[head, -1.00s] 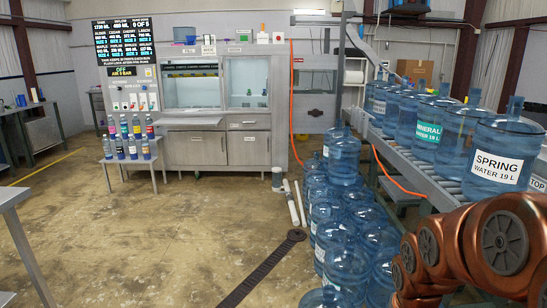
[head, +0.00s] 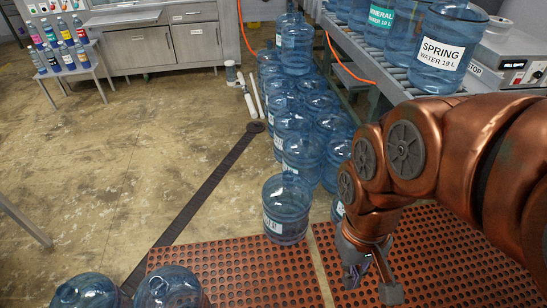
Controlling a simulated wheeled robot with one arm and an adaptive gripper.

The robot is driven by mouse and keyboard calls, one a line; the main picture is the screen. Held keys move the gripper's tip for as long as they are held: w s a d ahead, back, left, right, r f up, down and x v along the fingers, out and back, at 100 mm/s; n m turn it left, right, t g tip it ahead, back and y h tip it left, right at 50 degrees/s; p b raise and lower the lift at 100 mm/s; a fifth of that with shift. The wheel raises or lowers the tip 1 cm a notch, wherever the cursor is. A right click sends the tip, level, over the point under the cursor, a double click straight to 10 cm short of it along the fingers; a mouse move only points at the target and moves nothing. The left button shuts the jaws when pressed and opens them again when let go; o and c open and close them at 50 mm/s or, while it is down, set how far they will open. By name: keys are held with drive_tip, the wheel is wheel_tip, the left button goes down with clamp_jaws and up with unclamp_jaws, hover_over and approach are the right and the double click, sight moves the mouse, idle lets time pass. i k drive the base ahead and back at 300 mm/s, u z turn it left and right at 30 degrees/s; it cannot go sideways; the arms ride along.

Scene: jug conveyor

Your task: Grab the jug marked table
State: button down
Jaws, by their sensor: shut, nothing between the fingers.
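No label reading "table" can be made out. A blue jug (head: 286,208) stands upright at the edge of the red mat; its white label is turned aside and too small to read. On the conveyor, one jug (head: 441,47) is marked SPRING WATER 19 L and another (head: 382,22) MINERAL. My gripper (head: 371,284) hangs at the lower right, shut and empty, above the mat and to the right of the lone jug, apart from it.
Several blue jugs (head: 302,128) crowd the floor beside the conveyor (head: 395,78). Perforated red mats (head: 228,275) cover the near floor. Two more jugs (head: 170,288) show at the bottom left. Small bottles stand on a side table (head: 85,70).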

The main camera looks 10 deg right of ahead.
sight(286, 196)
drive_tip(key=u, duration=0.5)
drive_tip(key=k, duration=1)
drive_tip(key=z, duration=0.4)
drive_tip(key=i, duration=1.5)
drive_tip(key=u, duration=0.65)
